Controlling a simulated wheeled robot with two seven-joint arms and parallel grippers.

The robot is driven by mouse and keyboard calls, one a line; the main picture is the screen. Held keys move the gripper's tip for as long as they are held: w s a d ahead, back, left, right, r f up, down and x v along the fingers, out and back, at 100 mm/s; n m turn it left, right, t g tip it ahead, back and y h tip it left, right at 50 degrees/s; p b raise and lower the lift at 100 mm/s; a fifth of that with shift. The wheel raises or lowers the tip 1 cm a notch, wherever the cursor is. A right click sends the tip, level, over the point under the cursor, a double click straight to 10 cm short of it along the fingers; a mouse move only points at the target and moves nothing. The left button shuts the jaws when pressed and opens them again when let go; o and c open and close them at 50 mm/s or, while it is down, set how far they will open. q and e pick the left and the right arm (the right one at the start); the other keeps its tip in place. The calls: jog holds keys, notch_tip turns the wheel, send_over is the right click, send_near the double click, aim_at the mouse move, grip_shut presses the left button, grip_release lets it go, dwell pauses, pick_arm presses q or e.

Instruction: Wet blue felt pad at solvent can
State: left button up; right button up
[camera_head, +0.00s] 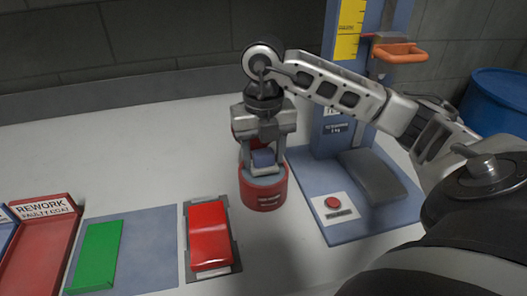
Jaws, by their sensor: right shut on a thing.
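A round red solvent can (262,198) with a label on its front stands on the white table, left of the blue-grey stand. My right gripper (264,163) points straight down over the can's top. It is shut on the blue felt pad (264,157), a small block between its fingers. The pad is at the can's grey-blue top; I cannot tell whether it touches it. A red part shows behind the gripper, mostly hidden. My left gripper is out of view.
A glossy red hood-shaped piece (209,236) lies on a grey plate left of the can. A green block (96,255) lies on a blue mat (150,245). A red "REWORK" tray (40,245) is far left. The back left table is clear.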

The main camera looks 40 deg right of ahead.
aim_at(255, 156)
pick_arm(q)
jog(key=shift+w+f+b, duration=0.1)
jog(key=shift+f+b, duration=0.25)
jog(key=shift+b, duration=0.05)
pick_arm(e)
jog(key=shift+f, duration=0.45)
dwell(1.0)
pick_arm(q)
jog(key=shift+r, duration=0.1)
